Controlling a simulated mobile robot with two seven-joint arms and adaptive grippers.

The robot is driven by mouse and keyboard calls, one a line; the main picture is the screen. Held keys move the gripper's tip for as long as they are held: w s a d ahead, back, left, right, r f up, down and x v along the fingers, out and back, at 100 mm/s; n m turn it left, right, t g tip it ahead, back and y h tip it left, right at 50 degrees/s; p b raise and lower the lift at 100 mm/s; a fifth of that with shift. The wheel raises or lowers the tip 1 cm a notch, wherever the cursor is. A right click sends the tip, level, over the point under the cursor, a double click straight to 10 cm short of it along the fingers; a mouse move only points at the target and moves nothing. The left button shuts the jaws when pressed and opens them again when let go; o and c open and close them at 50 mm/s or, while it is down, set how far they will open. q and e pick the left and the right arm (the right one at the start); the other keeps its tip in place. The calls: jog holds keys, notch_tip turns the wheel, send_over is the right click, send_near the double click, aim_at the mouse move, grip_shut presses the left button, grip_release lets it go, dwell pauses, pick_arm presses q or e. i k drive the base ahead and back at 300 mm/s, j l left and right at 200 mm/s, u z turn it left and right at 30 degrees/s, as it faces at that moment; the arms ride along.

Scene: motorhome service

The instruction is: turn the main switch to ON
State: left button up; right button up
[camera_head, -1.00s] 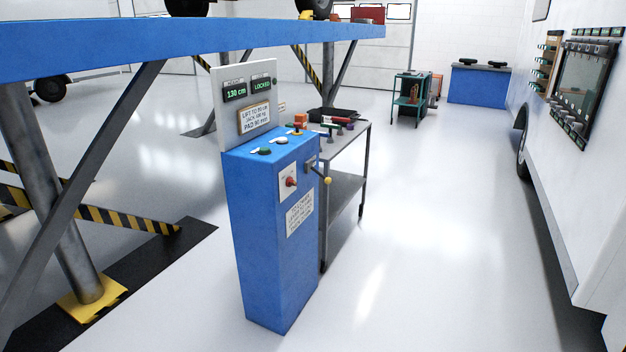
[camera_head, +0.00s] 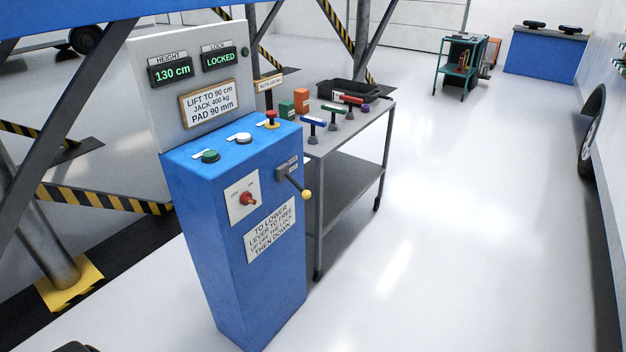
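The main switch (camera_head: 247,199) is a red knob on a white plate (camera_head: 236,212) marked OFF on the left and ON on the right. It sits on the front face of the blue lift console (camera_head: 215,260). Which mark the knob points at is too small to tell. A sign (camera_head: 270,229) about lowering is below it. A lever with a yellow ball end (camera_head: 306,194) sticks out to its right. Neither gripper can be made out; only a dark piece shows at the bottom left edge.
The console top has a green button (camera_head: 210,156), a white button (camera_head: 243,138) and a red one (camera_head: 271,116). Its displays read 130 cm and LOCKED. A grey tool table (camera_head: 345,135) stands behind right. The floor to the right is clear.

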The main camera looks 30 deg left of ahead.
aim_at(245, 198)
jog(key=i+l+u, duration=0.1)
jog(key=i+u, duration=0.15)
jog(key=i, duration=0.3)
jog(key=i+l+u, duration=0.3)
jog(key=i, duration=0.2)
jog(key=i+l+u, duration=0.25)
jog(key=i, duration=0.3)
